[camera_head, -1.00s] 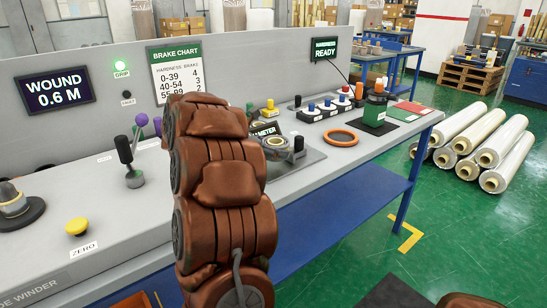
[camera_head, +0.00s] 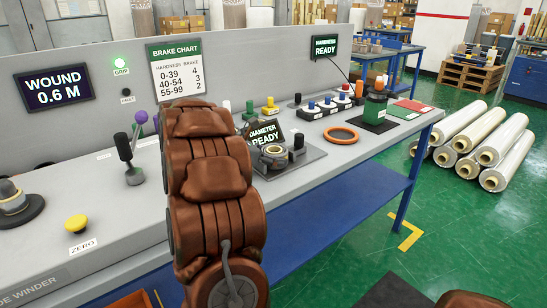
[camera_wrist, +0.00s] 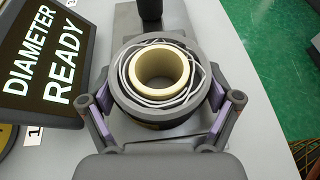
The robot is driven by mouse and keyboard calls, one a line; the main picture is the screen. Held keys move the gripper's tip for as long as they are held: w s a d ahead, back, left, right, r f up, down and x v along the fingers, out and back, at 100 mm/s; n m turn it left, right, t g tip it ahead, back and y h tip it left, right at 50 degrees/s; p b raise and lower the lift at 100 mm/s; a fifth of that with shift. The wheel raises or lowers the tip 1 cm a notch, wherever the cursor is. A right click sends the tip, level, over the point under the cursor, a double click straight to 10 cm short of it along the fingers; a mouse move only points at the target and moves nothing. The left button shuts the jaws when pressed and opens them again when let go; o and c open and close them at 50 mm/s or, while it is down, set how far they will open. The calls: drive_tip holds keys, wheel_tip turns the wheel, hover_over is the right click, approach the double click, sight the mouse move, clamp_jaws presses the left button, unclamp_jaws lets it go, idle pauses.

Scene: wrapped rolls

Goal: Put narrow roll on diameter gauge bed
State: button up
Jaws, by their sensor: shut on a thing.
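The narrow roll (camera_wrist: 163,75) has a cream core, loose white strands around it and a dark grey outer ring. It is upright, with its open end facing the wrist camera. My gripper (camera_wrist: 162,108) is shut on it, with a purple-padded finger at each side. The diameter gauge bed (camera_wrist: 190,128) is a grey plate under the roll, beside a screen reading DIAMETER READY (camera_wrist: 45,55). The head view also shows the roll (camera_head: 276,153) at the bed (camera_head: 308,157). My arm hides most of my gripper there. I cannot tell whether the roll touches the bed.
A dark post (camera_head: 299,143) stands at the bed's far side. An orange ring (camera_head: 341,135) lies to the right on the bench. A lever (camera_head: 127,152) and a yellow ZERO button (camera_head: 76,224) are at the left. Large wrapped rolls (camera_head: 480,150) lie on the floor.

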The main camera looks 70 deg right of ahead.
drive_tip(key=shift+a+f+b, duration=0.2)
drive_tip(key=shift+f+b, duration=0.6)
drive_tip(key=shift+b, duration=0.1)
drive_tip(key=o, duration=1.1)
drive_tip(key=shift+s+f, duration=0.1)
drive_tip(key=shift+f, duration=0.05)
drive_tip(key=r+p, duration=0.1)
drive_tip(key=p, duration=0.1)
drive_tip(key=shift+r+p, duration=0.15)
drive_tip(key=shift+p, duration=0.25)
drive_tip(key=shift+w+a, duration=0.3)
drive_tip(key=shift+w, duration=0.05)
drive_tip(key=v, duration=0.5)
drive_tip(key=r+b+v, duration=0.1)
drive_tip(key=v, duration=0.5)
drive_tip(key=shift+r, duration=0.15)
